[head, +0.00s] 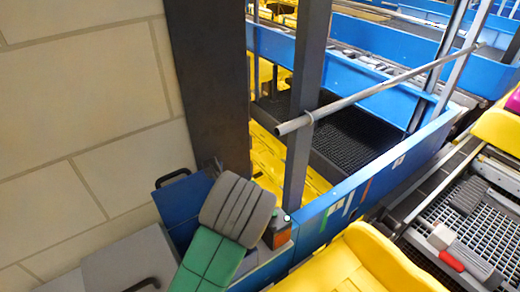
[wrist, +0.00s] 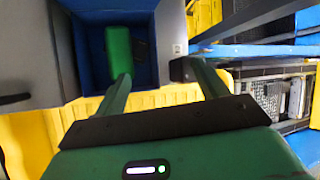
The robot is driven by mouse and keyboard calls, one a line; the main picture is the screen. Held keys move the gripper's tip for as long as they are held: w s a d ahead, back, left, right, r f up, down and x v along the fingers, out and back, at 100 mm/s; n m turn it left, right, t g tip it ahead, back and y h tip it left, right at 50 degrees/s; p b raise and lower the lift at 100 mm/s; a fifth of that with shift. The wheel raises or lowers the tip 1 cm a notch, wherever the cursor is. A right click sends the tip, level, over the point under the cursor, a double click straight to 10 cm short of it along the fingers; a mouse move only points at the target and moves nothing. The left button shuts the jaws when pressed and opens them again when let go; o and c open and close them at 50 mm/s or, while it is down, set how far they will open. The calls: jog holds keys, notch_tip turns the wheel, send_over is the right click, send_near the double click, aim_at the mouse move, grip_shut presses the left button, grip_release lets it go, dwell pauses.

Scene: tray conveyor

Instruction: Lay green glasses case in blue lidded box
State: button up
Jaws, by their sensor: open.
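The right finger is clear of the case. In the head view a blue panel of the box (head: 178,212) with a black handle shows beside the wall. My green and grey arm parts hide much of it, and the case is not visible there.
A grey surface with a black handle (head: 125,262) is left of the box. A dark post (head: 208,85) and a tan block wall (head: 85,100) stand close behind. Yellow casing (head: 355,265) and a blue conveyor side rail (head: 370,187) lie to the right.

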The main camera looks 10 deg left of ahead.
jog(key=w+d+r+n+t+h, duration=0.1)
jog(key=d+r+n+t+h, duration=0.3)
jog(key=d+r+n+t, duration=0.65)
jog(key=s+r+n+t+y+p, duration=0.1)
jog(key=s+r+n, duration=0.3)
jog(key=r, duration=0.5)
jog(key=s+a+r+n+t+p, duration=0.1)
jog(key=s+r+n+t, duration=0.3)
jog(key=r, duration=0.5)
jog(key=s+a+r+n+t+y+p, duration=0.1)
jog(key=s+r+n+t+p, duration=0.2)
jog(key=s+r+n, duration=0.3)
notch_tip(320, 180, up, 3)
jog(key=shift+s+f+n+y, duration=0.1)
jog(key=shift+s+n+y, duration=0.2)
jog(key=shift+n, duration=0.15)
